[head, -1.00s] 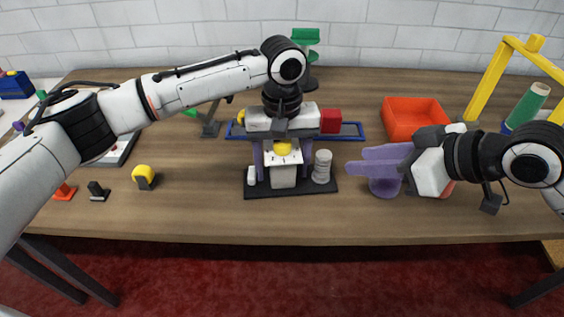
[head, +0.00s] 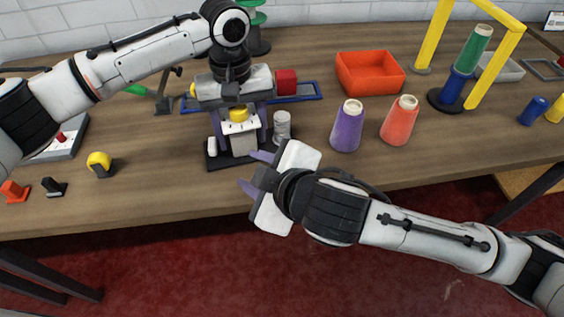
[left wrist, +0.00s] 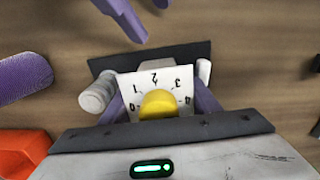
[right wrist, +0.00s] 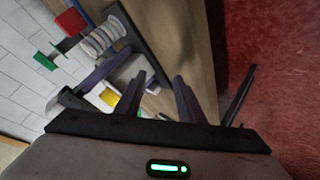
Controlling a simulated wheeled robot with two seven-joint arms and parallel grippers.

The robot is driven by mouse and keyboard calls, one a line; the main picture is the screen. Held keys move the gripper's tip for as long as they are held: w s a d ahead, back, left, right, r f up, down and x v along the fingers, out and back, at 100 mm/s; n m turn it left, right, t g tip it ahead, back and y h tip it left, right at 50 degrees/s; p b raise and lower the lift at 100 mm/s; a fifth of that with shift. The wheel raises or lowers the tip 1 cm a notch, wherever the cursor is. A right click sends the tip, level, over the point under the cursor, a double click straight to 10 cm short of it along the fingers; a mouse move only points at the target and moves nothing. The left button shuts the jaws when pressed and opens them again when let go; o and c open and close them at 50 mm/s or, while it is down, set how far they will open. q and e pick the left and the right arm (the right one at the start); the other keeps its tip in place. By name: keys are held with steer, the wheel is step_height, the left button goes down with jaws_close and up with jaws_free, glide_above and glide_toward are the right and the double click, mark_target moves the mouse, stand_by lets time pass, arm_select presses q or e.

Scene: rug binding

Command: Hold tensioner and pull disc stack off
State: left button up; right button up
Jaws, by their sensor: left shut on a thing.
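The tensioner (head: 243,146) stands on a black base plate, with a numbered white dial plate and a yellow knob (head: 238,114) on its front. My left gripper (head: 240,122) comes down from above and is shut on the tensioner, one purple finger on each side. The pale grey disc stack (head: 281,122) stands upright at the tensioner's right; it also shows in the left wrist view (left wrist: 98,92) and the right wrist view (right wrist: 103,38). My right gripper (head: 254,171) is open and empty at the table's front edge, apart from the stack, its fingers pointing toward the tensioner.
Purple (head: 347,128) and orange (head: 398,122) thread cones stand to the right. Behind them are an orange tray (head: 370,75) and a yellow frame (head: 508,60).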

mark_target(282, 136)
steer(key=shift+s+a+r+m+t, duration=0.3)
steer(key=shift+s+a+m+t, duration=0.2)
steer(key=shift+a+m, duration=0.15)
steer(key=shift+w+d+r+m+t+h, duration=0.1)
steer(key=shift+d+m+t+h, duration=0.15)
steer(key=shift+m, duration=0.35)
steer(key=shift+r+m+t+h, duration=0.15)
steer(key=shift+m+t, duration=0.2)
steer(key=shift+m, duration=0.2)
steer(key=d+m+t+h, duration=0.1)
steer(key=m, duration=0.2)
steer(key=d+m+h, duration=0.1)
steer(key=d+m, duration=0.1)
steer(key=m, duration=0.1)
steer(key=d+r+m+t+h, duration=0.1)
steer(key=d+m, duration=0.1)
steer(key=m, duration=0.1)
steer(key=shift+w+r+m+t+h, duration=0.1)
steer(key=shift+w+m+t+h, duration=0.2)
steer(key=shift+m+h, duration=0.1)
steer(key=shift+d+r+m+h, duration=0.1)
steer(key=shift+d+m+h, duration=0.35)
steer(key=shift+m, duration=0.35)
steer(key=x, duration=1.1)
steer(key=shift+w, duration=0.5)
steer(key=shift+c, duration=0.3)
steer(key=c, duration=0.8)
steer(key=shift+r, duration=0.1)
steer(key=shift+r, duration=0.1)
